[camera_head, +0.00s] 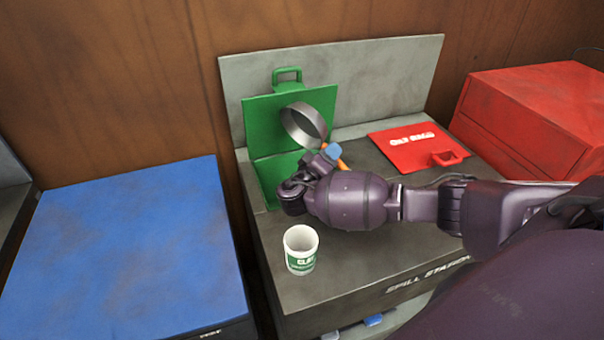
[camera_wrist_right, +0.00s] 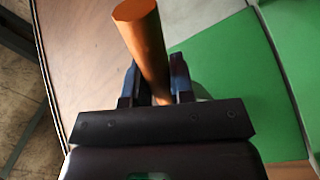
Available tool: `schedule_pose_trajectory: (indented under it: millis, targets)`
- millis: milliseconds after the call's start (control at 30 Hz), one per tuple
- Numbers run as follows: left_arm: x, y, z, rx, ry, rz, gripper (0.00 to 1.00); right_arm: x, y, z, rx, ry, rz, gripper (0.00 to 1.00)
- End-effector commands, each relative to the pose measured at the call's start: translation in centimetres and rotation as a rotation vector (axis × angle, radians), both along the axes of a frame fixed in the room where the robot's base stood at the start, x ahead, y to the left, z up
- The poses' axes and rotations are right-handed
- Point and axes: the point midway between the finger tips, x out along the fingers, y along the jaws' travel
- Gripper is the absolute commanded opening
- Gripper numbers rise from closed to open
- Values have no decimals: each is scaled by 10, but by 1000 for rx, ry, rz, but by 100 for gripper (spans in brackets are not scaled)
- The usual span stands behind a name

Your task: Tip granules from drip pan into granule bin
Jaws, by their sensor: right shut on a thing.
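The grey metal drip pan (camera_head: 304,125) is held up in the air, steeply tilted, in front of the upright green lid of the granule bin (camera_head: 262,122). My right gripper (camera_head: 325,158) is shut on the pan's orange handle (camera_head: 342,164). In the right wrist view the handle (camera_wrist_right: 143,45) stands between the two jaws (camera_wrist_right: 157,85); the pan itself does not show there. I cannot make out granules in the pan. The bin's opening is largely hidden behind the pan and my arm. My left gripper is not in view.
A white cup marked CLAY (camera_head: 300,250) stands at the front of the grey spill station (camera_head: 345,275). A red lid (camera_head: 415,147) lies behind my right arm. A red box (camera_head: 535,115) is at right, a blue-topped cabinet (camera_head: 130,250) at left. A grey backboard (camera_head: 385,75) rises behind.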

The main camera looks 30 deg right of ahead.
Motion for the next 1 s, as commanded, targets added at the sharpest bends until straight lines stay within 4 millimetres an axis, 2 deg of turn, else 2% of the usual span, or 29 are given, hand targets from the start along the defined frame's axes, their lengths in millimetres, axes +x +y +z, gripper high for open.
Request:
schedule_pose_trajectory:
  millis: [600,1000]
  targets:
    - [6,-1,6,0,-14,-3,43,0,2,8,-81,-26,-1,0]
    - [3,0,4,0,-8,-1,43,-1,3,13,-132,-40,-1,0]
